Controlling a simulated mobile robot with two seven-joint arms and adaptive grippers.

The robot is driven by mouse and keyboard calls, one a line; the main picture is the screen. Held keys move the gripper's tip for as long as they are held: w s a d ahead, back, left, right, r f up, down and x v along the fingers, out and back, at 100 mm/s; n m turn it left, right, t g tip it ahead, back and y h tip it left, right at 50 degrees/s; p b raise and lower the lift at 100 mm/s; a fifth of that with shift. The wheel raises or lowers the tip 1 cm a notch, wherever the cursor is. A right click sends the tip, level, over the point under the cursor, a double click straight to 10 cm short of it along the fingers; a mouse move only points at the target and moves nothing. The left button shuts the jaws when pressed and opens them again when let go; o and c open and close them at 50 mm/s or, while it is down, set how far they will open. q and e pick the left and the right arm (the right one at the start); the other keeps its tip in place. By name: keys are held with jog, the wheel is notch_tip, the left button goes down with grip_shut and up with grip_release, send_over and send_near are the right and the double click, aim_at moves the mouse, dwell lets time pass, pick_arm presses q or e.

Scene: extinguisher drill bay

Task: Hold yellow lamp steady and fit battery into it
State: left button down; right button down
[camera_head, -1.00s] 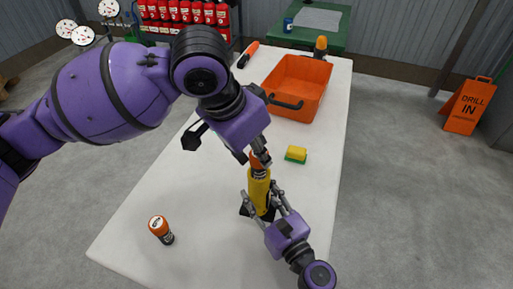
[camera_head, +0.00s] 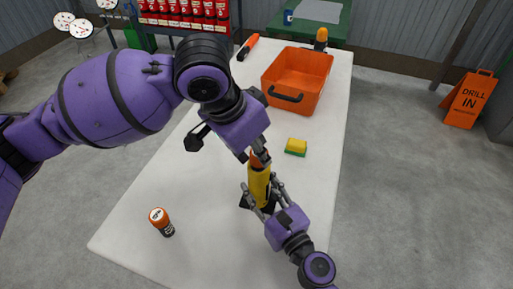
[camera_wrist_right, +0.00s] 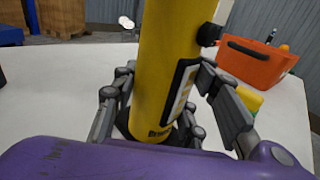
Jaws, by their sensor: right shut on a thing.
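The yellow lamp (camera_head: 259,184) stands upright near the right side of the white table, with something black at its foot. My right gripper (camera_head: 267,193) is shut on its body from the front; the right wrist view shows the lamp (camera_wrist_right: 172,65) between the fingers. An orange part (camera_head: 256,157), apparently the battery, shows at the lamp's top. My left gripper (camera_head: 261,157) is above the lamp with its fingers at this part; they partly hide it, and I cannot tell whether they grip it.
A yellow-green sponge (camera_head: 296,147) lies behind the lamp. An orange bin (camera_head: 308,95) stands farther back on the white table (camera_head: 205,245), with an orange-black object (camera_head: 321,38) beyond it. The table's front left is mostly clear.

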pick_arm(q)
jog(key=shift+f, duration=0.6)
jog(key=c, duration=1.3)
grip_release()
jog(key=shift+c, duration=0.2)
jog(key=shift+r, duration=0.1)
jog(key=v, duration=1.2)
pick_arm(e)
jog(key=c, duration=1)
grip_release()
